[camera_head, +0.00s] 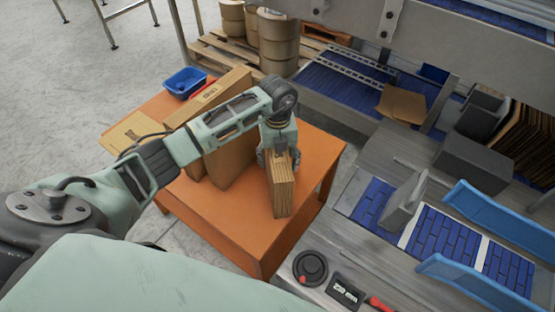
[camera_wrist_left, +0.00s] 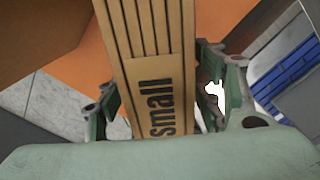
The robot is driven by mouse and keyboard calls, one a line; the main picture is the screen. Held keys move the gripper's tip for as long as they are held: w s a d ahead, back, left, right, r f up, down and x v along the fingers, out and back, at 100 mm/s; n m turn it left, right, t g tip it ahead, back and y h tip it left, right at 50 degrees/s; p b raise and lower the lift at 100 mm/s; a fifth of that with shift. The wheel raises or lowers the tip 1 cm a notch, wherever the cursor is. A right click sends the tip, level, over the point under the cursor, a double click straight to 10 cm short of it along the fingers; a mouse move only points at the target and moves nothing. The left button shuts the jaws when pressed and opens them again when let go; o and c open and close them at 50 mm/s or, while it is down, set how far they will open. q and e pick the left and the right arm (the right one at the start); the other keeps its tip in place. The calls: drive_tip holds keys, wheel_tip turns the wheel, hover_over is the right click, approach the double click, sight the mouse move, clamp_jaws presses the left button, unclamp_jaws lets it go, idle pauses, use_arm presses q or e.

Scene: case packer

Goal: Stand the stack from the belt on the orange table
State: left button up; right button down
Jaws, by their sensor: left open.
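The stack (camera_head: 282,188) of flat brown cartons stands upright on the orange table (camera_head: 220,212), near its right side. In the left wrist view the stack (camera_wrist_left: 150,50) shows several layers and the word "small". My left gripper (camera_head: 278,158) is over the stack's upper end, with one finger on each side. In the left wrist view the left gripper (camera_wrist_left: 165,108) is open, and a gap shows beside the stack on the right. The belt (camera_head: 425,232) is blue and shows no stack on it. My right gripper is not in view.
Larger brown cartons (camera_head: 225,150) stand on the table left of the stack, close to my arm. A blue bin (camera_head: 184,82) sits at the table's back corner. Blue guide rails (camera_head: 490,222) and a grey paddle (camera_head: 404,203) stand at the belt. The table's front is clear.

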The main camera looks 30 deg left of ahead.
use_arm(q)
wheel_tip(320, 180, up, 10)
drive_tip(key=b, duration=0.3)
drive_tip(key=shift+f, duration=0.15)
drive_tip(key=shift+r, duration=0.75)
